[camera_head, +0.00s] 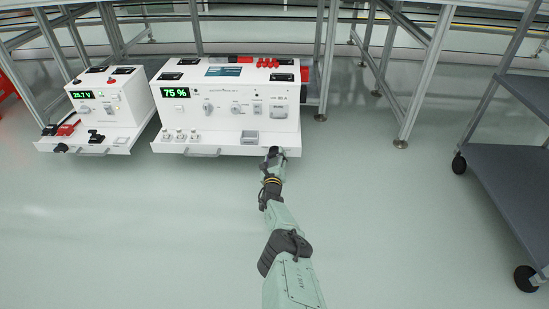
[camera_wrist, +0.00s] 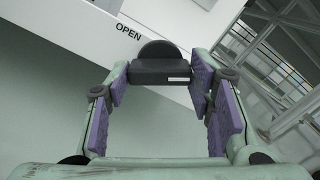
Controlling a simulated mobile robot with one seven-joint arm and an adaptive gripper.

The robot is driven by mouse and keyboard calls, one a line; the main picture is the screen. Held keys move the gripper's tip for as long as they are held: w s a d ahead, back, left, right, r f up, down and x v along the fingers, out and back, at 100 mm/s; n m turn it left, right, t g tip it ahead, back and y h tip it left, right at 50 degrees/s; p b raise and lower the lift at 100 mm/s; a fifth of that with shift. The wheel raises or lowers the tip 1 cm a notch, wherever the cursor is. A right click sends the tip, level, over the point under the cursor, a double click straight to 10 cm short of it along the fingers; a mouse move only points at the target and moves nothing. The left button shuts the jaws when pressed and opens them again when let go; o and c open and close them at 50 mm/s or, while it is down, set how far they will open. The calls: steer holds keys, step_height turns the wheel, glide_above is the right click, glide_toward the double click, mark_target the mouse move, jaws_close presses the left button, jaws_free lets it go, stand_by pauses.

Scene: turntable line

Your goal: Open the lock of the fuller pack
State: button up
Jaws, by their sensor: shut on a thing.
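The larger white pack (camera_head: 232,105) stands on the floor in the middle of the head view, its green display reading 75 %. My gripper (camera_head: 273,155) is at the front right corner of the larger pack's tray. In the wrist view, the dark lock knob (camera_wrist: 158,68) sits between the purple finger pads of my gripper (camera_wrist: 161,80), which is shut on it. The word OPEN is printed to the knob's left. A similar black knob (camera_head: 61,148) is on the smaller pack's front left corner.
The larger pack's pull-out tray (camera_head: 222,145) carries small switches and a grey box (camera_head: 250,138). A dark shelf cart (camera_head: 505,165) stands at the right. Metal frame legs (camera_head: 425,80) stand behind. The floor in front is clear.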

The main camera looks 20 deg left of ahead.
steer(key=n, duration=0.6)
steer(key=shift+n, duration=0.3)
steer(key=n, duration=0.5)
steer(key=shift+n, duration=0.3)
steer(key=o, duration=1.2)
steer(key=shift+c, duration=0.2)
